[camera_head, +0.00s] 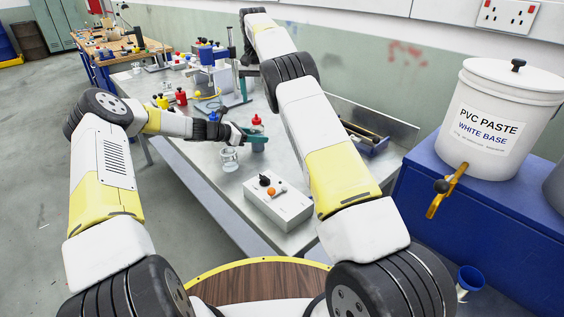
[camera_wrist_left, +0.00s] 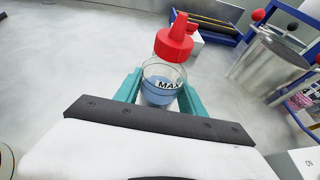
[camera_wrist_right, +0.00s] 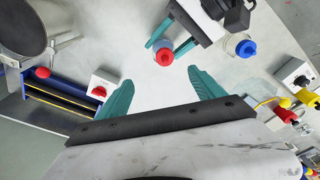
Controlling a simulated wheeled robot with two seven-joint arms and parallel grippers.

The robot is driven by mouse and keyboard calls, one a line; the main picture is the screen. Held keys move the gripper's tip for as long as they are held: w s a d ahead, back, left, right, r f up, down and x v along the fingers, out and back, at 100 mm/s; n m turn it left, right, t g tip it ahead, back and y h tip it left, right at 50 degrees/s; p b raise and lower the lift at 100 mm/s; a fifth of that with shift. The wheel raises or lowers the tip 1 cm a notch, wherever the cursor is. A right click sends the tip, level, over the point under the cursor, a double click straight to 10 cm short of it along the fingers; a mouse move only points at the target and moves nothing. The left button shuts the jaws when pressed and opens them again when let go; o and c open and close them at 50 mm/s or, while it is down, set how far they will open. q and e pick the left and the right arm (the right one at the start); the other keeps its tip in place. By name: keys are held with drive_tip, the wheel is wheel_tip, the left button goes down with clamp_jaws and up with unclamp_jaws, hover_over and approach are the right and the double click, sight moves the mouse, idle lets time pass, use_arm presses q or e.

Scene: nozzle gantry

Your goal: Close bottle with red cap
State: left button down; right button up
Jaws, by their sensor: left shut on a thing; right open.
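A clear bottle (camera_wrist_left: 160,84) with blue liquid and a MAX mark stands upright between the teal fingers of my left gripper (camera_wrist_left: 160,90), which is shut on it. A red nozzle cap (camera_wrist_left: 175,38) sits at the bottle's top; I cannot tell how tightly it is seated. The cap also shows in the head view (camera_head: 256,120), above my left gripper (camera_head: 252,138). In the right wrist view, the red cap (camera_wrist_right: 164,57) lies beyond the fingers of my right gripper (camera_wrist_right: 162,92). That gripper is open and empty, apart from the cap. Its fingertips are not clear in the head view.
A blue-capped bottle (camera_wrist_right: 246,48) stands beside my left gripper. A white box (camera_head: 282,208) with an orange knob is on the near bench. A blue tray (camera_wrist_right: 60,100) and a small box with a red knob (camera_wrist_right: 102,86) are nearby.

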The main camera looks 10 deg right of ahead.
drive_tip(key=s+d+f+m, duration=0.1)
drive_tip(key=s+d+f, duration=0.55)
drive_tip(key=d, duration=0.25)
drive_tip(key=s+a+f+n, duration=0.1)
drive_tip(key=s+f, duration=0.1)
drive_tip(key=s, duration=0.6)
drive_tip(key=s+a+f+n, duration=0.2)
drive_tip(key=s+f, duration=0.1)
drive_tip(key=s, duration=0.6)
drive_tip(key=shift+f, duration=0.15)
drive_tip(key=shift+a, duration=0.1)
use_arm(q)
drive_tip(key=c, duration=0.6)
unclamp_jaws()
drive_tip(key=shift+a, duration=0.1)
